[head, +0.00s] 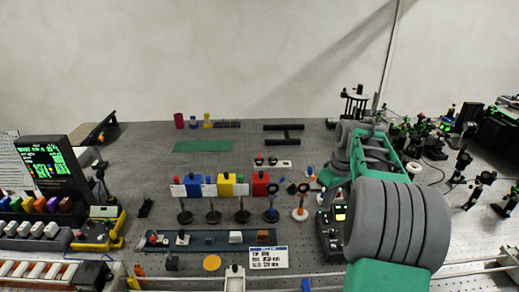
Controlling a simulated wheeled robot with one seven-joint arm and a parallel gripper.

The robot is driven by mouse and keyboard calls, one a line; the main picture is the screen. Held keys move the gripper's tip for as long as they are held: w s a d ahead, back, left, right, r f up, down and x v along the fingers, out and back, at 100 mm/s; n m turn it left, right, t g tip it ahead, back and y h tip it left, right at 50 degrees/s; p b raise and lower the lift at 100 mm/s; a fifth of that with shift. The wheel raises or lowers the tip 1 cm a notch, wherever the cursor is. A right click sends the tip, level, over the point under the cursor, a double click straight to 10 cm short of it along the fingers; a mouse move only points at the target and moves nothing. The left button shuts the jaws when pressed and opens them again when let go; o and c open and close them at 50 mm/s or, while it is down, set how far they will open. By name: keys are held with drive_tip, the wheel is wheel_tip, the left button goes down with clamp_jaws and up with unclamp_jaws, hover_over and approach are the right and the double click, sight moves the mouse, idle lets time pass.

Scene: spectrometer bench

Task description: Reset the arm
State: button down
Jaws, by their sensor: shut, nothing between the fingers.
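My arm (397,225), green with grey ribbed joints, reaches up from the bottom right of the head view over the bench. Its far part (375,150) folds at a grey joint above the right half of the bench. My gripper cannot be made out; the arm's end is lost behind its own links and the small parts there. No object is seen carried by the arm.
The perforated bench (130,180) carries a row of blue, white, yellow and red blocks on posts (226,185). A black instrument (330,235) stands close left of my arm. A green-lit display (45,163) stands left. Dark optics (460,165) crowd the right.

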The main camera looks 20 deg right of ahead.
drive_tip(key=s+a+r, duration=0.3)
drive_tip(key=a+r, duration=0.1)
drive_tip(key=a, duration=0.6)
drive_tip(key=s+a+f+m+t, duration=0.2)
drive_tip(key=s+a+m, duration=0.1)
drive_tip(key=s+a, duration=1)
drive_tip(key=shift+s+a+f, duration=0.15)
drive_tip(key=shift+s+a, duration=0.2)
drive_tip(key=shift+a, duration=0.2)
